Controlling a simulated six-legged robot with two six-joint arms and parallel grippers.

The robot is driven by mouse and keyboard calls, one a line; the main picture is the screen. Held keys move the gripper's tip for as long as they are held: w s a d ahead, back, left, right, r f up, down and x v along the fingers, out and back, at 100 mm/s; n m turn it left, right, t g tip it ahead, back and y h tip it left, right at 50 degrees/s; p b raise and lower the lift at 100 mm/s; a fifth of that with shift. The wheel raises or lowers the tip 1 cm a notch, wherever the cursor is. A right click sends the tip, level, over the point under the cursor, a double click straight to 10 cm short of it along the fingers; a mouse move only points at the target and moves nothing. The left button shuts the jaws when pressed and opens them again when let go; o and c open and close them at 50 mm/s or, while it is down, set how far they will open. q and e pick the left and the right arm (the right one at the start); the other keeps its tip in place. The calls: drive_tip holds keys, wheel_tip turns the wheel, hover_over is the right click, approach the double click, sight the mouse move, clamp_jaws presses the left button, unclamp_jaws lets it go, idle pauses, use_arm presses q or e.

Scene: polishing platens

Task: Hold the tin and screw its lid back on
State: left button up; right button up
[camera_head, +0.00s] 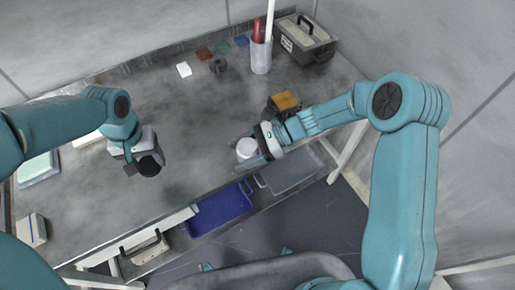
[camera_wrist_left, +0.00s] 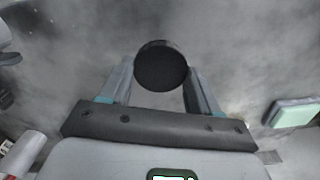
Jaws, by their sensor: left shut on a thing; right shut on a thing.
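The tin (camera_head: 246,147) is a small white round thing at the front of the bench, right of the middle in the head view. My right gripper (camera_head: 257,149) is shut on it from its right side. The black round lid (camera_head: 151,164) is in my left gripper (camera_head: 143,160), to the left of the tin and well apart from it. In the left wrist view the lid (camera_wrist_left: 160,66) sits between the two fingertips (camera_wrist_left: 160,80), its dark round face showing. The tin's inside and thread cannot be made out.
A blue bin (camera_head: 218,208) and a grey tray (camera_head: 295,174) are at the bench's front edge. An orange-topped block (camera_head: 285,101) stands close behind my right gripper. A holder (camera_head: 261,57) and a dark toolbox (camera_head: 303,42) stand at the back. The bench between the grippers is clear.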

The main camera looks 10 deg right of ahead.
idle(0.4)
use_arm(q)
drive_tip(key=shift+s+a+m, duration=0.1)
drive_tip(key=shift+s+m, duration=0.1)
drive_tip(key=shift+m, duration=0.4)
drive_tip(key=w+d+r+m, duration=0.2)
drive_tip(key=r+m, duration=0.1)
drive_tip(key=shift+w+d+m, duration=0.1)
drive_tip(key=shift+m, duration=0.2)
drive_tip(key=d+r+m, duration=0.1)
drive_tip(key=d+m, duration=0.1)
drive_tip(key=d, duration=0.5)
drive_tip(key=d+r+m, duration=0.1)
drive_tip(key=d+m, duration=0.1)
drive_tip(key=d, duration=0.6)
drive_tip(key=d+r+m, duration=0.2)
drive_tip(key=d+m, duration=0.1)
drive_tip(key=d, duration=0.4)
drive_tip(key=shift+s+d, duration=0.3)
drive_tip(key=shift+s, duration=0.05)
drive_tip(key=shift+s+d, duration=0.3)
drive_tip(key=shift+d, duration=0.15)
